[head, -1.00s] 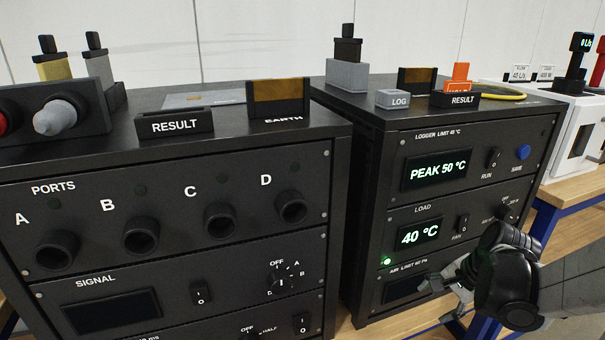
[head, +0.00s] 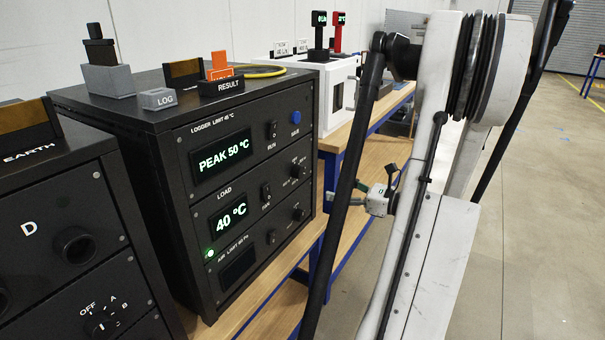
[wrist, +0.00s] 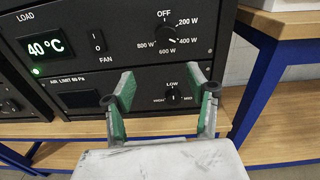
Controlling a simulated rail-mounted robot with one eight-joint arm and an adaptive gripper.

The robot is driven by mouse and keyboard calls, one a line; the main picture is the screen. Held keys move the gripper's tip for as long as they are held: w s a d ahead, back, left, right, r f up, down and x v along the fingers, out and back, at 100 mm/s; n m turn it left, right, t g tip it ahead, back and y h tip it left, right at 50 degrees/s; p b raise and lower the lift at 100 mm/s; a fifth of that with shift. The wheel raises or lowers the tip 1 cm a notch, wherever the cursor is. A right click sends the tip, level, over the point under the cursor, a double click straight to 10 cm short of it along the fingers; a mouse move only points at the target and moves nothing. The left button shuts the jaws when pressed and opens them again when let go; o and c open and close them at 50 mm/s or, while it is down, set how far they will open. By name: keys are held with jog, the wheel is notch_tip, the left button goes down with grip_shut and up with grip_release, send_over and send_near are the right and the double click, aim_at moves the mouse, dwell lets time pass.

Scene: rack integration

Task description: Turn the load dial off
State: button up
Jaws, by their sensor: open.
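The load dial (wrist: 166,43) is a dark knob on the LOAD panel, with OFF above it and watt marks around it. Its pointer is too unclear to read. It also shows small in the head view (head: 297,170). The LOAD display (wrist: 46,47) reads 40 °C, with a green light below. My gripper (wrist: 167,88) is open and empty, its two green-lined fingers apart, pointing at the rack below the load dial. In the wrist view the fingers appear either side of the LOW/HIGH/MID dial (wrist: 172,95). In the head view my arm partly hides the gripper.
The FAN switch (wrist: 97,42) is left of the load dial. The AIR LIMIT panel (wrist: 75,98) lies below. Above, the logger display (head: 222,157) reads PEAK 50 °C. A blue bench leg (wrist: 262,85) stands right of the rack.

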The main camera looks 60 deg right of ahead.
aim_at(302, 174)
jog(key=shift+m+t, duration=0.3)
jog(key=shift+m, duration=0.1)
jog(key=w, duration=0.4)
jog(key=w+b, duration=0.1)
jog(key=w, duration=0.3)
jog(key=w+b, duration=0.1)
jog(key=w, duration=0.3)
jog(key=shift+w+d+r, duration=0.2)
jog(key=shift+d+r, duration=0.15)
jog(key=shift+r, duration=0.05)
jog(key=c, duration=1.1)
jog(key=shift+c, duration=0.2)
